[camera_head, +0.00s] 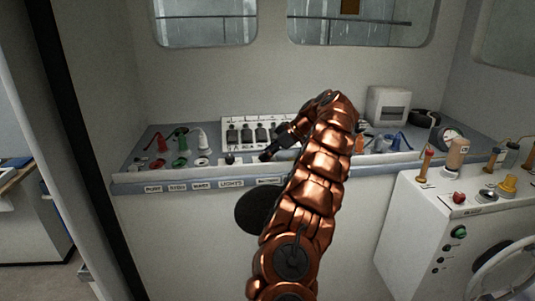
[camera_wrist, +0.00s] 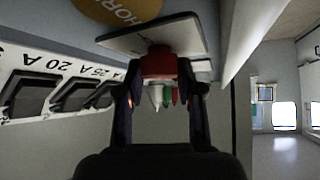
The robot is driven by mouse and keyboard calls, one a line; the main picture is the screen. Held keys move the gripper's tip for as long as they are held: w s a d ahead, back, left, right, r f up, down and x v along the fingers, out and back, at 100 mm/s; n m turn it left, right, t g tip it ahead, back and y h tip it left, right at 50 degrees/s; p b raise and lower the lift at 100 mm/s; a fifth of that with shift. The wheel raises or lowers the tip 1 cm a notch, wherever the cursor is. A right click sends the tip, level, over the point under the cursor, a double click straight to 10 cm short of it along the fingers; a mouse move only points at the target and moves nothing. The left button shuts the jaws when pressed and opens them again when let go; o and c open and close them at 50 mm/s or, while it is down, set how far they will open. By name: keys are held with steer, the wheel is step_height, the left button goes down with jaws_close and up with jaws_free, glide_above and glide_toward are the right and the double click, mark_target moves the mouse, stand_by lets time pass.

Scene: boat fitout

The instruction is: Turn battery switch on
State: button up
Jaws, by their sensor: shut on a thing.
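The battery switch shows in the wrist view as a red knob (camera_wrist: 165,66) on a pale plate (camera_wrist: 150,38). My gripper (camera_wrist: 163,88) has one dark finger on each side of the red knob and is shut on it. In the head view my gripper (camera_head: 267,156) is at the front of the console, just below the breaker panel. There the red knob is hidden by my gripper and arm. I cannot tell the switch's on or off position.
The white breaker panel (camera_head: 254,131) stands behind my gripper; its black rockers (camera_wrist: 30,95) are close at left in the wrist view. Red, green and white levers (camera_head: 181,140) stand to the left. A second console (camera_head: 455,190) with knobs and levers is at right.

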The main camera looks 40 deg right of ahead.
steer(key=c, duration=0.4)
steer(key=shift+f, duration=0.1)
steer(key=shift+c, duration=0.2)
